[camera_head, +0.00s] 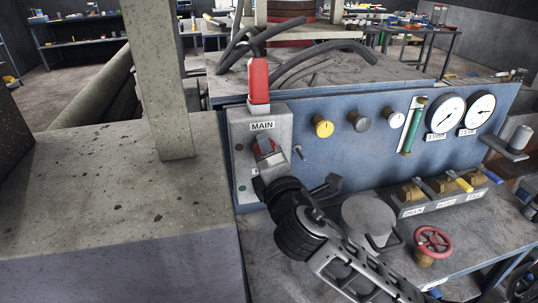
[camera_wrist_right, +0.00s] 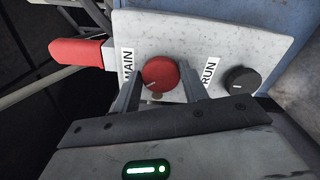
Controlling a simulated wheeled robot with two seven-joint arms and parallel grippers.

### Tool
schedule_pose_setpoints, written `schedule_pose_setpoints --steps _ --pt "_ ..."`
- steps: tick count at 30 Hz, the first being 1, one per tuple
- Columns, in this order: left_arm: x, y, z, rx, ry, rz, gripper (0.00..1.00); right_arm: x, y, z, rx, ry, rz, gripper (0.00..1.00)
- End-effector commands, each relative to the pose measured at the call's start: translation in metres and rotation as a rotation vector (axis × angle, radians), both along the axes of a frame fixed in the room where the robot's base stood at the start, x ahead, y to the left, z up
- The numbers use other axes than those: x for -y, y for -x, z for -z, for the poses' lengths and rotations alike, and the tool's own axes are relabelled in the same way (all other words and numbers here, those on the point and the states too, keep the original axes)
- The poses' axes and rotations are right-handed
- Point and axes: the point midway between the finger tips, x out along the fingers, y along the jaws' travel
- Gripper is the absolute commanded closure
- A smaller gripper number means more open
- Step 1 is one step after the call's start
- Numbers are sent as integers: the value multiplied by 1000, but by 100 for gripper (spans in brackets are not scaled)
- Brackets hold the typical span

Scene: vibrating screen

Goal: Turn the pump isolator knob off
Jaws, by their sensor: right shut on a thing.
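A grey switch box (camera_head: 240,130) with a MAIN label stands at the left end of the blue panel. The red round knob (camera_wrist_right: 160,73) sits beside the MAIN label in the right wrist view, with a pale mark near its lower left edge. In the head view the red knob (camera_head: 267,145) is partly covered by my right gripper (camera_head: 263,160). In the right wrist view my right gripper (camera_wrist_right: 161,78) has one finger on each side of the red knob and is shut on it. My left gripper is not in view.
A red lever (camera_head: 259,80) stands up from the box top. A black knob (camera_wrist_right: 241,81) sits beside the RUN label. The panel (camera_head: 345,160) carries a yellow knob (camera_head: 323,128) and two gauges (camera_head: 445,114). A red handwheel (camera_head: 433,242) and a concrete block (camera_head: 120,190) flank my arm.

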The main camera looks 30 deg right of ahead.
Motion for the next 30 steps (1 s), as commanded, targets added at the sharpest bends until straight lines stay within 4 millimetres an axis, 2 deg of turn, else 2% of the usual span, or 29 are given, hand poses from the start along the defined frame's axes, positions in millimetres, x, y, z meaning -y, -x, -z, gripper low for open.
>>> schedule_pose_setpoints --steps 15,21,30 --pt "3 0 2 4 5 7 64 0 0 3 114 -445 2 79" --pt "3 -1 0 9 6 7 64 0 0 3 144 -557 1 79" --pt "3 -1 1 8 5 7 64 0 0 3 166 -636 -1 79"
